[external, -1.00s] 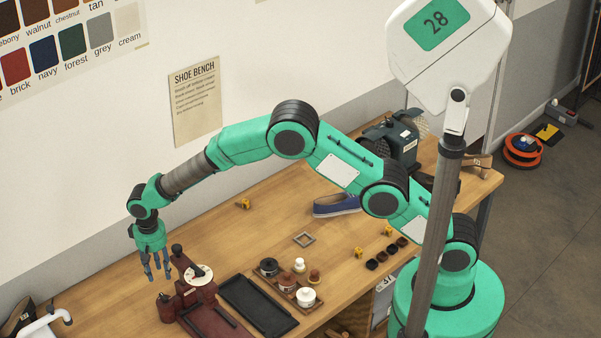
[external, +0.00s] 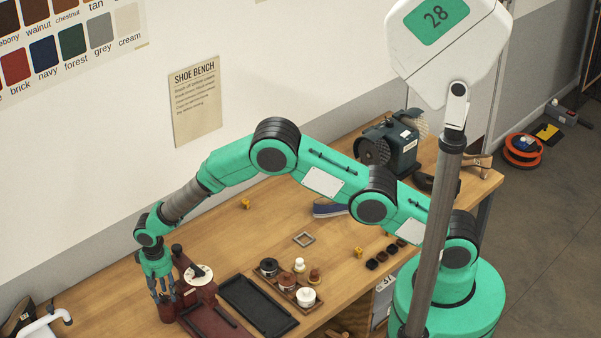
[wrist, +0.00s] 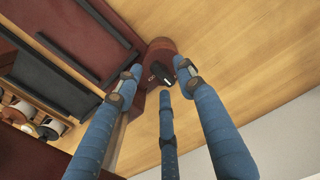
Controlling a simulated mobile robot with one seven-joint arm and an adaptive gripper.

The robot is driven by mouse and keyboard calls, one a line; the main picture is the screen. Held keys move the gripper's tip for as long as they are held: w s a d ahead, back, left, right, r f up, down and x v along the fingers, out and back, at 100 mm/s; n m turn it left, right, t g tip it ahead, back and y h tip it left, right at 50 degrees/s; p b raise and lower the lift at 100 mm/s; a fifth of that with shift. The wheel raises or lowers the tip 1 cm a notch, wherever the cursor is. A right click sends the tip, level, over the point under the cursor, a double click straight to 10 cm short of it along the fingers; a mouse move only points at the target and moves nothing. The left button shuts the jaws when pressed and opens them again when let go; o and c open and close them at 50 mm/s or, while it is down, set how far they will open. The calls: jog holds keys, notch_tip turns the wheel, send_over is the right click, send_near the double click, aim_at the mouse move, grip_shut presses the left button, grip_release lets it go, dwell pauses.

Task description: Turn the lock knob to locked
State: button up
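The lock knob (wrist: 161,72) is a small black piece with a pale mark, on top of a dark red round post (wrist: 158,50) in the wrist view. The post also shows in the external view (external: 167,311), at the left end of a dark red machine (external: 205,312); my fingers hide the knob there. My gripper (external: 166,298) points down over the post. In the wrist view its three blue fingers (wrist: 160,78) are spread with a gap between them, with the knob seen between the tips. I cannot tell whether any finger touches it.
A white dial (external: 199,275) and a black-topped lever (external: 177,250) stand close to the right of my fingers. A black tray (external: 258,305) and a wooden tray of jars (external: 290,284) lie further right.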

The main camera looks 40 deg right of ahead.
grip_shut()
